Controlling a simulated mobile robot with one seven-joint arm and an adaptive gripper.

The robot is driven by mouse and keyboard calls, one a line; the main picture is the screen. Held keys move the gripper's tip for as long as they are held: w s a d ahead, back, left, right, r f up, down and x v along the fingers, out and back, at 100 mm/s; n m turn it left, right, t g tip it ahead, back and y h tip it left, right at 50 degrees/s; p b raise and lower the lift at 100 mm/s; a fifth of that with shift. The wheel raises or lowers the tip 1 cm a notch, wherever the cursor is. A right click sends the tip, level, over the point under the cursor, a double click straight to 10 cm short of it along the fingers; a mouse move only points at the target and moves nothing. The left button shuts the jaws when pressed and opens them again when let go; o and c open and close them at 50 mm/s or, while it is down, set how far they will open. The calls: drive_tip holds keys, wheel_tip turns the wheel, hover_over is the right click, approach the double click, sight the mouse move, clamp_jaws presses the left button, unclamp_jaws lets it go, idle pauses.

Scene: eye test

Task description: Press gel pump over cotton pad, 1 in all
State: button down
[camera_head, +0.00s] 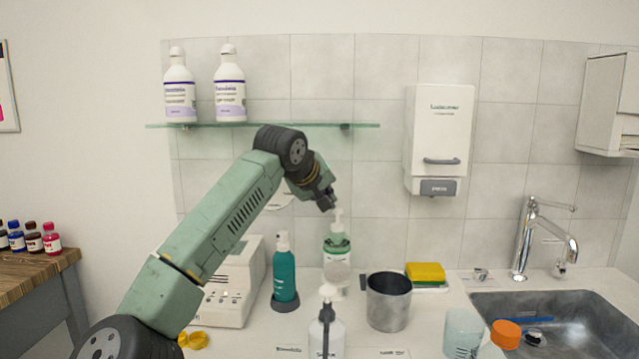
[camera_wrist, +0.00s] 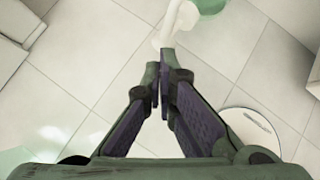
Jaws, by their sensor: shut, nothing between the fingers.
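My gripper (camera_head: 327,203) is shut and empty, tilted down just above a pump bottle (camera_head: 337,247) with a white pump head and a green band. In the wrist view, the closed fingertips (camera_wrist: 158,75) are beside the white pump spout (camera_wrist: 173,25); I cannot tell whether they touch it. A pale disc also shows at the lower right of the wrist view (camera_wrist: 251,128).
A teal pump bottle (camera_head: 284,275) stands left, a clear pump bottle (camera_head: 326,335) in front, and a grey metal cup (camera_head: 389,302) right. A white device (camera_head: 228,290) is behind my arm. A glass shelf (camera_head: 365,125) is above; a sink (camera_head: 590,300) is right.

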drive_tip(key=shift+d+f, duration=0.2)
drive_tip(key=shift+f, duration=0.05)
